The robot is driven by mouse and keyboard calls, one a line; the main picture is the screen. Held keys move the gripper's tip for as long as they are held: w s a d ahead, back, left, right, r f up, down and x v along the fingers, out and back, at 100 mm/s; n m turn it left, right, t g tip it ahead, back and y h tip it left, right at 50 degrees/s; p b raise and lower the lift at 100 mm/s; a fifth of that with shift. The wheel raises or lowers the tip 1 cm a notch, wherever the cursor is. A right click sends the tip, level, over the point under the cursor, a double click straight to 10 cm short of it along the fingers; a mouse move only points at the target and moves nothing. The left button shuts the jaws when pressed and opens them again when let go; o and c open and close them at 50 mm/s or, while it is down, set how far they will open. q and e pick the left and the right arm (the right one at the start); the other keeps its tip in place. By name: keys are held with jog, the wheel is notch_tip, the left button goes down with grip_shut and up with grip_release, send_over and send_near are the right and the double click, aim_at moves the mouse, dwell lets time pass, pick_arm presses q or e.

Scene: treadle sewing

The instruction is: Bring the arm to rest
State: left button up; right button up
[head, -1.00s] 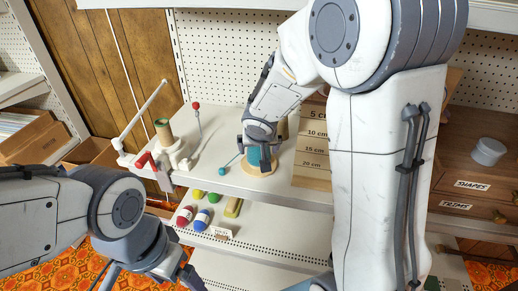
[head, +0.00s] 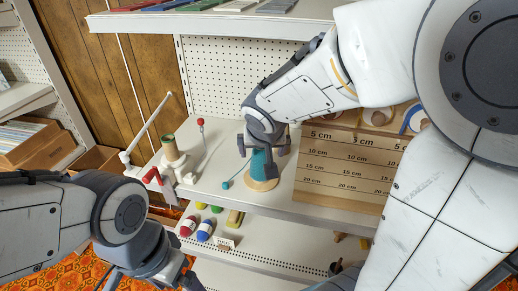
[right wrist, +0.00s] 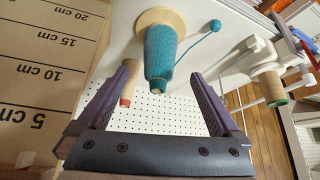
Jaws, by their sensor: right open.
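My right gripper (head: 262,140) is open above and around the top of a teal thread cone (head: 261,163), which stands on a round wooden base on the white shelf. In the right wrist view the teal cone (right wrist: 160,50) lies between and beyond the two open fingers (right wrist: 160,105), and I see no contact.
A wooden length board (head: 345,165) stands just right of the cone. A winder with a spool (head: 170,150), a red handle and a slanted rod is left of it. A red-topped pin (head: 201,123) stands between. A shelf (head: 240,22) hangs above.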

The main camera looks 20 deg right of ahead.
aim_at(261, 156)
dwell(0.3)
jog(key=b+x, duration=0.2)
jog(key=x, duration=0.4)
jog(key=b+x, duration=0.2)
jog(key=x, duration=0.4)
jog(key=shift+f, duration=0.5)
notch_tip(261, 156, up, 3)
jog(key=shift+r+p, duration=0.15)
jog(key=shift+p, duration=0.95)
jog(key=shift+s+r, duration=0.1)
jog(key=shift+r, duration=0.35)
